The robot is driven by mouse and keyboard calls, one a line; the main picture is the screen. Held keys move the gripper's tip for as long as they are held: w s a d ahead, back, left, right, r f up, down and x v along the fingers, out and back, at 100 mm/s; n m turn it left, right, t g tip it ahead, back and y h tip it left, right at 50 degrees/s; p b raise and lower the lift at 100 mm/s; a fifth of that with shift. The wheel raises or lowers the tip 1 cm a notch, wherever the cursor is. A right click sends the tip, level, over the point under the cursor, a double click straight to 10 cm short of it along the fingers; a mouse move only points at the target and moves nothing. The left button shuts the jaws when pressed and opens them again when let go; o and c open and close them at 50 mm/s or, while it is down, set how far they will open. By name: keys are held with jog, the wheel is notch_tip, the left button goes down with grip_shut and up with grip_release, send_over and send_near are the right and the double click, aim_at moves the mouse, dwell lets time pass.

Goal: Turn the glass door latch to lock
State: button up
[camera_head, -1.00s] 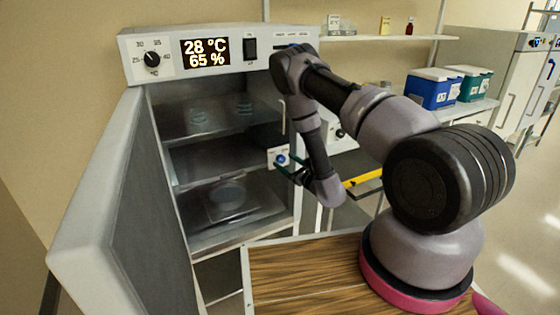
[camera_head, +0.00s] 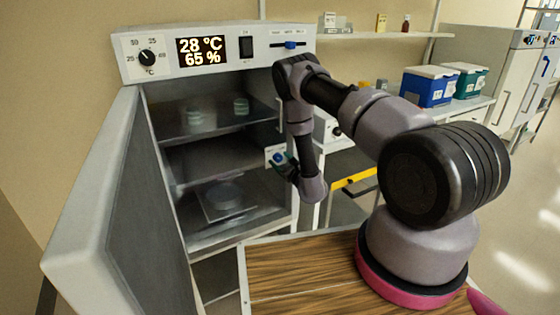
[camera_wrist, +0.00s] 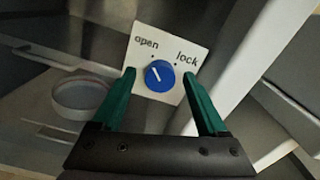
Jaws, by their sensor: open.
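The latch is a round blue knob (camera_wrist: 159,74) on a white plate (camera_wrist: 146,38) marked "open" at left and "lock" at right. The knob's white mark points up and left, toward "open". The knob also shows in the head view (camera_head: 278,158), at the right side of the cabinet opening, partly covered by my gripper. The glass door (camera_head: 228,150) spans the opening and looks closed. My gripper (camera_wrist: 159,77) is open, its two green fingers at either side of the knob in the wrist view. Whether they touch it I cannot tell.
The thick outer cabinet door (camera_head: 95,190) stands swung open at the left. Shelves behind the glass hold jars (camera_head: 241,106) and a dish (camera_wrist: 82,95). A wooden tabletop (camera_head: 300,275) lies below. A vertical handle (camera_head: 279,112) is above the latch.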

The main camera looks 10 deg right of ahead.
jog(key=shift+w+a, duration=0.1)
jog(key=shift+w, duration=0.2)
grip_shut()
